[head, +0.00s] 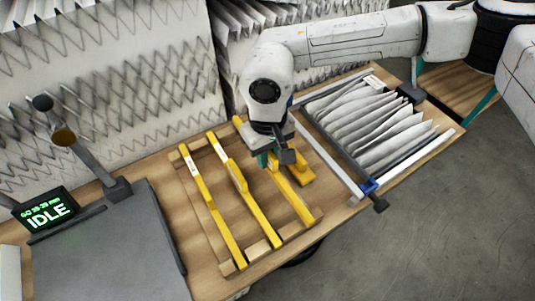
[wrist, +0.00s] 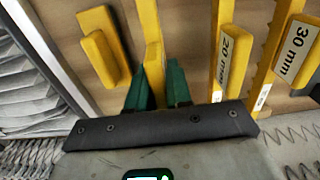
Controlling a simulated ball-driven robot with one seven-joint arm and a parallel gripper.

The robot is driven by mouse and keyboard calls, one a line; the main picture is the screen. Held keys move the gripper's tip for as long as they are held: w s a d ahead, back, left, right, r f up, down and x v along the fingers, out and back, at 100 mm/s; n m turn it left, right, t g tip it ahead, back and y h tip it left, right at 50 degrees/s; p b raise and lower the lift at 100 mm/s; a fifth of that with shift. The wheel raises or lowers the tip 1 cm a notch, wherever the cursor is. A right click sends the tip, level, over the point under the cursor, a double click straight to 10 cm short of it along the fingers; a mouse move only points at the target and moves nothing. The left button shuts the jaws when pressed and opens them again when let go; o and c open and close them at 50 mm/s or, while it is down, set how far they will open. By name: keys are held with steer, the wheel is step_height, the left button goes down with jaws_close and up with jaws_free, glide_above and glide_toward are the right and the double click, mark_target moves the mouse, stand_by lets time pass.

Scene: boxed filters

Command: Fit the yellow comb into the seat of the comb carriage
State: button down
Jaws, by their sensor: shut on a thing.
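My gripper (head: 275,160) is over the right side of a wooden rack (head: 229,268). In the wrist view its green fingers (wrist: 157,88) are shut on a yellow comb (wrist: 148,22), the rightmost long one in the head view (head: 294,199). I cannot tell whether this comb is lifted off the rack. Two other yellow combs lie left of it in the head view, the middle one (head: 258,212) and the left one (head: 212,205). In the wrist view they carry 20 mm and 30 mm labels. The comb carriage seems to be the railed frame (head: 335,166) at right; its seat is not clear.
A short yellow block (wrist: 97,58) sits beside the held comb. Pleated filter (head: 368,122) fills the frame, with a blue clamp (head: 369,187) at its near corner. A grey plate (head: 105,250) and a display reading IDLE (head: 45,212) stand at left.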

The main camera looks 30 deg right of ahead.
steer(key=shift+f, duration=0.7)
steer(key=shift+f+b, duration=0.2)
steer(key=shift+b, duration=0.1)
steer(key=c, duration=1)
jaws_free()
steer(key=shift+c, duration=0.2)
steer(key=shift+r+p, duration=0.2)
steer(key=shift+p, duration=0.4)
